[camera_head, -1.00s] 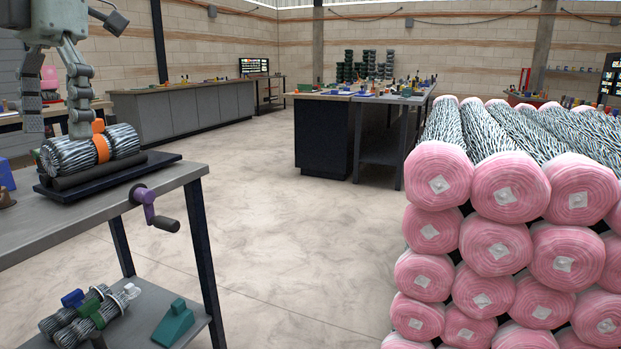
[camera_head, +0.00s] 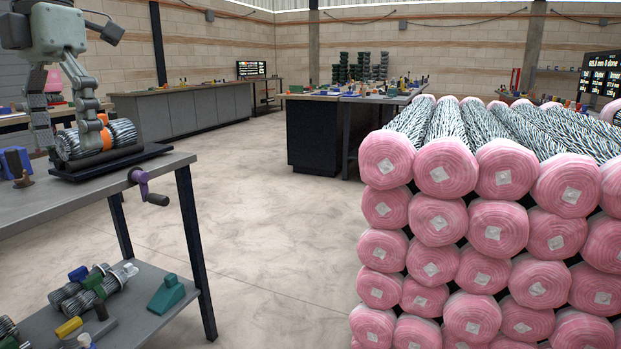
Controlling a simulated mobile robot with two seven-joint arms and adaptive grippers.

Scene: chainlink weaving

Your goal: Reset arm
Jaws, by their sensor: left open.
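My left gripper (camera_head: 66,130) comes down from the upper left over the near workbench. I cannot tell whether the fingers touch the roll. My right gripper is not in view.
The grey bench (camera_head: 60,205) has a purple crank (camera_head: 140,184) at its right edge. Its lower shelf holds smaller rolls (camera_head: 92,288) and a green wedge (camera_head: 167,294). A tall stack of pink-ended rolls (camera_head: 470,230) fills the right. Open floor (camera_head: 265,220) lies between them.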

